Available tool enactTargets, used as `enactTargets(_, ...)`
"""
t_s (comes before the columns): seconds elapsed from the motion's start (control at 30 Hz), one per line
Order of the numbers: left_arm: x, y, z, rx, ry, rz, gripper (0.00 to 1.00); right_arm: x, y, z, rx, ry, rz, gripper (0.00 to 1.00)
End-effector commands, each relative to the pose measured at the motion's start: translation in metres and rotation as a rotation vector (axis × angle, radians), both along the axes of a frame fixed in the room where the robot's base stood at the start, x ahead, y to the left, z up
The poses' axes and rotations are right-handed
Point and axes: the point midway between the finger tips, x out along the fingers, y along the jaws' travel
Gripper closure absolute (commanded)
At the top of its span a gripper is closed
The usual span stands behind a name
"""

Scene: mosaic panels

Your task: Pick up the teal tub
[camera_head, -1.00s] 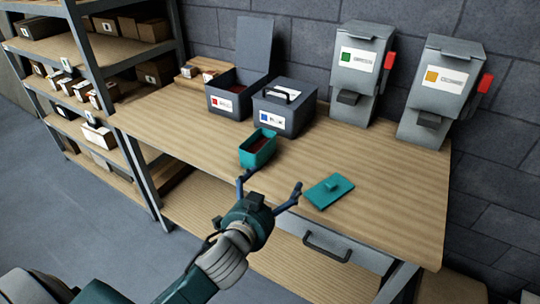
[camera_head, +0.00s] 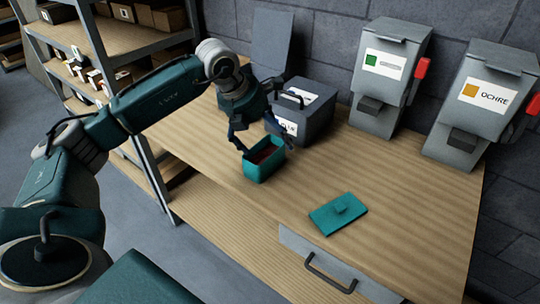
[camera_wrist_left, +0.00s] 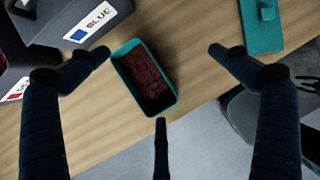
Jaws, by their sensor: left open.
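The teal tub (camera_head: 264,166) stands upright and uncovered on the wooden workbench, with dark red pieces inside. The gripper also shows in the left wrist view (camera_wrist_left: 160,55). The teal lid (camera_head: 340,213) with its small knob lies flat on the bench, to the right of the tub.
A grey box labelled BLUE (camera_head: 300,112) stands close behind the tub. Grey dispensers with green (camera_head: 390,75) and ochre (camera_head: 480,105) labels stand at the back right. A shelf rack (camera_head: 110,40) is at the left. The bench right of the lid is clear.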

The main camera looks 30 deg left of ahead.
Motion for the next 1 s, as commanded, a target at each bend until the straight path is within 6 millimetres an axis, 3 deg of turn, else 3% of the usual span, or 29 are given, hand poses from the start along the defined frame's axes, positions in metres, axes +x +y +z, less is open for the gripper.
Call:
enactTargets(0.03,-0.003,0.022,0.005,0.049,0.013,0.034,0.01,-0.001,0.002,0.0,0.002,0.0,0.0,0.6)
enactTargets(0.1,-0.006,0.042,0.008,0.093,0.031,0.067,0.01,-0.001,0.004,0.0,0.005,0.001,-0.001,0.6)
enactTargets(0.2,-0.007,0.051,0.003,0.117,0.045,0.084,0.01,-0.001,0.006,0.002,0.007,0.001,0.0,0.6)
enactTargets(0.43,0.006,0.05,-0.03,0.115,0.048,0.083,0.01,-0.008,0.006,0.011,0.007,0.011,0.001,0.6)
enactTargets(0.67,0.013,0.048,-0.047,0.115,0.044,0.081,0.01,-0.008,0.004,0.017,0.005,0.011,0.001,0.6)
enactTargets(0.83,0.018,0.047,-0.07,0.114,0.047,0.08,0.01,-0.007,0.002,0.034,0.002,0.01,0.002,0.6)
enactTargets(1.0,0.026,0.046,-0.089,0.113,0.045,0.081,0.01,-0.007,-0.001,0.037,-0.001,0.009,0.003,0.6)
